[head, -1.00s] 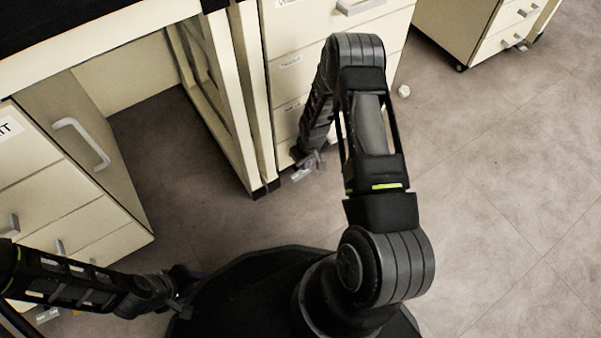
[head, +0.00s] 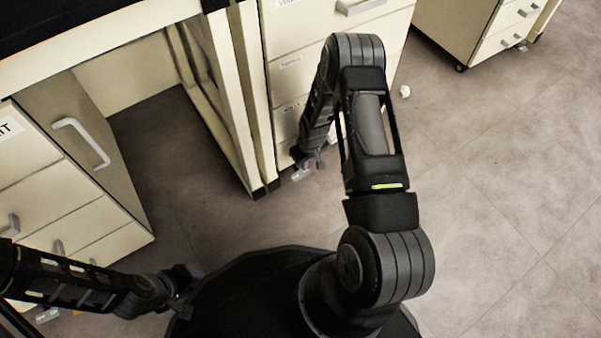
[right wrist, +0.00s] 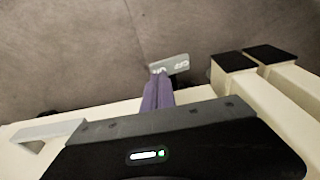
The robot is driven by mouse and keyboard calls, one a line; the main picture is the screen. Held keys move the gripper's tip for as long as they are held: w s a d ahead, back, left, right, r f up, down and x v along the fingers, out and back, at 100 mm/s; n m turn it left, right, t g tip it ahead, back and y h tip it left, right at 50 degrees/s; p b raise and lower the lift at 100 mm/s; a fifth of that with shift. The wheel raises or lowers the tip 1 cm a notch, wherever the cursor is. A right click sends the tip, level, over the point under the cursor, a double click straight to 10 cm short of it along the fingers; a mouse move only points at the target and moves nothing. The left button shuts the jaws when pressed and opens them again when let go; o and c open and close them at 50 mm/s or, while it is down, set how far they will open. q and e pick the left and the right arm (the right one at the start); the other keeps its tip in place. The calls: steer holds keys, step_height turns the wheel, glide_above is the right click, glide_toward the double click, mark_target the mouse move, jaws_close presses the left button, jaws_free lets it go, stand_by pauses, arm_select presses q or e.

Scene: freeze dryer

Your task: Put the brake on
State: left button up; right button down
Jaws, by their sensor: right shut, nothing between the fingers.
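A small grey brake pedal (right wrist: 170,66) with ON and OFF lettering sticks out at the foot of the drawer cabinet (right wrist: 195,97) in the right wrist view. It also shows as a pale tab in the head view (head: 300,174). My right gripper (right wrist: 158,80) is shut and empty, its purple fingertips at the pedal's near left edge. I cannot tell whether they touch it. In the head view my right gripper (head: 312,160) is low beside the cabinet's bottom corner. My left gripper (head: 180,298) hangs low at the left; its jaws are too dark to read.
The desk's leg frame (head: 240,110) stands just left of the drawer cabinet. Another drawer cabinet (head: 60,180) stands at the left, and a wheeled one (head: 490,35) at the upper right. The floor at right is clear.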

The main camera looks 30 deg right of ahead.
steer(key=shift+f+b, duration=0.8)
steer(key=shift+f, duration=0.15)
stand_by(0.6)
steer(key=shift+r+p, duration=2.6)
steer(key=shift+r, duration=1)
steer(key=shift+a, duration=0.1)
